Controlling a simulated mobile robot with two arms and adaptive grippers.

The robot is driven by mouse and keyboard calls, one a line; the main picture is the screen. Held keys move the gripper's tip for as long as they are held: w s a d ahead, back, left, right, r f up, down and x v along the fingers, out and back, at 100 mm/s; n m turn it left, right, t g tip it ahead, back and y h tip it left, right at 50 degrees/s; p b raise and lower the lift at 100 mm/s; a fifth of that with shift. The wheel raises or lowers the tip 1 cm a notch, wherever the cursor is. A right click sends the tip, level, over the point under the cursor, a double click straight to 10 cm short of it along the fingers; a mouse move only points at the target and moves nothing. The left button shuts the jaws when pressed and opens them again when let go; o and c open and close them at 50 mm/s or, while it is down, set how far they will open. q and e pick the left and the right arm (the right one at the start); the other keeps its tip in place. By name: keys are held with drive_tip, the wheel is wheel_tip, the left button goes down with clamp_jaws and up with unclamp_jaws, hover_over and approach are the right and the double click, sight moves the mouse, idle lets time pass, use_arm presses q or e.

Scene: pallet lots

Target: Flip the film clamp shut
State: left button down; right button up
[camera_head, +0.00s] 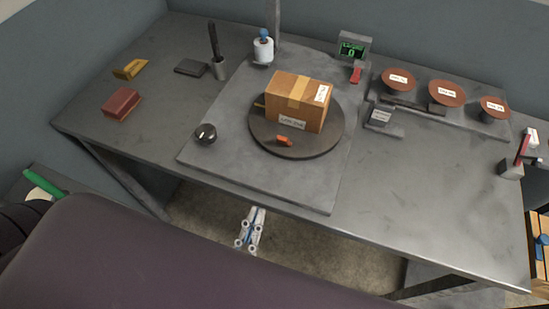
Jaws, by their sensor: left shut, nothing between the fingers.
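A small orange piece (284,140), which looks like the film clamp, sits near the front edge of the dark round turntable (325,143). It is too small to tell whether its flap is up or down. A taped cardboard box (297,101) with white labels stands on the turntable behind it. My left gripper (253,224) is shut and empty, in front of the table's front edge and below the turntable in the picture. It is apart from the orange piece. My right gripper is not in view.
A black knob (205,134) stands left of the turntable. Behind are a film roll (263,48), a post and a green display (352,49) with a red lever (356,74). Several brown labelled discs (445,93) stand right.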

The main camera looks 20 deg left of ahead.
sight(282, 141)
use_arm(q)
drive_tip(key=shift+s+r, duration=0.1)
drive_tip(key=shift+s, duration=0.1)
drive_tip(key=p+x, duration=0.4)
drive_tip(key=x, duration=0.9)
drive_tip(key=shift+r, duration=0.1)
drive_tip(key=shift+w, duration=0.5)
drive_tip(key=shift+r, duration=0.1)
